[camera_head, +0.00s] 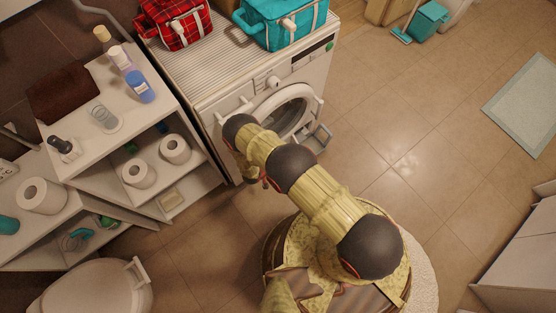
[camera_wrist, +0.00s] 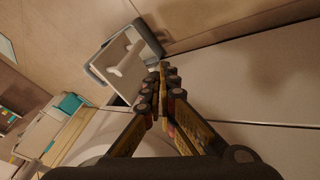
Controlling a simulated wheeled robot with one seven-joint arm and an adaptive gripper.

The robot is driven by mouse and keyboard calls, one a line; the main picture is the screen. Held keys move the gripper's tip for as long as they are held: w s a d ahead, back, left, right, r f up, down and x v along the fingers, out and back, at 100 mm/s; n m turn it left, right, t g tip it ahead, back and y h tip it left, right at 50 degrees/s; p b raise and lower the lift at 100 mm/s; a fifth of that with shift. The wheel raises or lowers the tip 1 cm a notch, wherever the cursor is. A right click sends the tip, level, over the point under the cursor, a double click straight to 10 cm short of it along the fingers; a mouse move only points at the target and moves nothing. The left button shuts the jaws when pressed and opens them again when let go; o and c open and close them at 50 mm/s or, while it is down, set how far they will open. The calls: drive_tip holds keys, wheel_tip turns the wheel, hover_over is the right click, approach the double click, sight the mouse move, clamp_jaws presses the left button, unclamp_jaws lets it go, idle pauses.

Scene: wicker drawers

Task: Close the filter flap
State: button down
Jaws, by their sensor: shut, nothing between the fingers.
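The washing machine (camera_head: 215,105) stands against the wall in the head view. Its filter flap (camera_head: 318,138) is low on the front at the right and stands open, tilted outward. In the wrist view the flap (camera_wrist: 125,58) is a pale panel with a dark rim and a white knob-like part, at upper left of centre. My gripper (camera_wrist: 164,72) is shut and empty, its fingertips close to the flap's lower right edge; I cannot tell whether they touch. In the head view my arm hides most of the gripper.
The round door (camera_head: 285,115) is on the machine's front above the flap. Shelves (camera_head: 105,100) with bottles and paper rolls stand at left. A red plaid bag (camera_head: 175,22) and a teal bag (camera_head: 280,22) sit on the machine.

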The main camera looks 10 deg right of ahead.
drive_tip(key=w+d+f+b, duration=0.3)
drive_tip(key=w+d+f, duration=0.1)
drive_tip(key=d+f, duration=0.2)
drive_tip(key=shift+d+f+b, duration=0.3)
drive_tip(key=shift+d+f, duration=0.05)
drive_tip(key=shift+d, duration=0.4)
drive_tip(key=shift+d, duration=0.1)
drive_tip(key=shift+d+n+y+p, duration=0.25)
drive_tip(key=shift+n+y+p, duration=0.05)
drive_tip(key=shift+n+p, duration=0.2)
